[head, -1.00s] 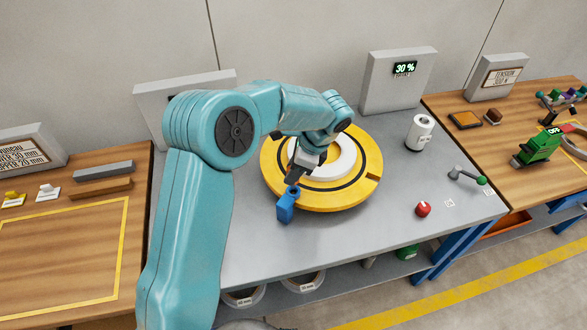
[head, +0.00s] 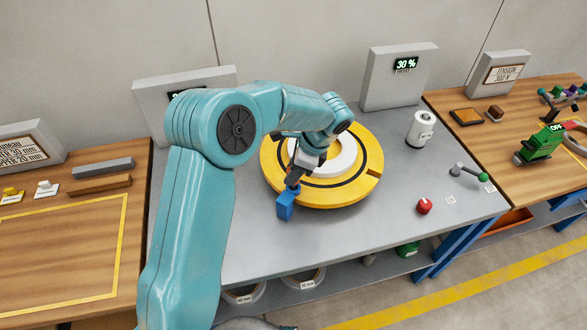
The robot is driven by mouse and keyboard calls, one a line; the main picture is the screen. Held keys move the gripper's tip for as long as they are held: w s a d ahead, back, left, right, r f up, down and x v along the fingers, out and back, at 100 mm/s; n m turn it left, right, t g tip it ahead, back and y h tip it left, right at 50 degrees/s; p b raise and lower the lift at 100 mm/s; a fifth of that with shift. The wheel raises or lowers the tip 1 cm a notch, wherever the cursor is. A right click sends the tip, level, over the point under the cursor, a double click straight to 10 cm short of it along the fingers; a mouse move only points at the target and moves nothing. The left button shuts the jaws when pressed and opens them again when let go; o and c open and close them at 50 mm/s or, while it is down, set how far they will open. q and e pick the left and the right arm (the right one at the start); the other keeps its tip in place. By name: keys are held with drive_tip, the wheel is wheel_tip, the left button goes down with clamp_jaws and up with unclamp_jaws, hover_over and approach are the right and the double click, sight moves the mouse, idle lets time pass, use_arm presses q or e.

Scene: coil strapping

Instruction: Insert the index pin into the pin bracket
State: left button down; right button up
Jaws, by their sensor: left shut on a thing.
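The blue pin bracket (head: 285,207) stands at the front left edge of the yellow round turntable (head: 350,196). My left gripper (head: 294,183) points down right at the top of the bracket. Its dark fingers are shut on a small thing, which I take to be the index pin. The pin is mostly hidden by the fingers, and I cannot tell how far it sits in the bracket. The bracket's top opening is covered by the fingers. My right gripper is not in view.
A white cylinder (head: 421,130), a red knob (head: 424,206) and a green-tipped lever (head: 470,172) are on the grey table (head: 395,230) to the right. A grey display box (head: 399,80) stands behind. The table front is clear.

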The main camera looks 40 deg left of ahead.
use_arm(q)
drive_tip(key=shift+f+b, duration=0.85)
drive_tip(key=shift+f, duration=0.6)
drive_tip(key=c, duration=0.7)
unclamp_jaws()
drive_tip(key=shift+o, duration=0.2)
drive_tip(key=p+v, duration=0.1)
drive_tip(key=v, duration=1.5)
drive_tip(key=shift+r, duration=0.2)
drive_tip(key=shift+d, duration=0.1)
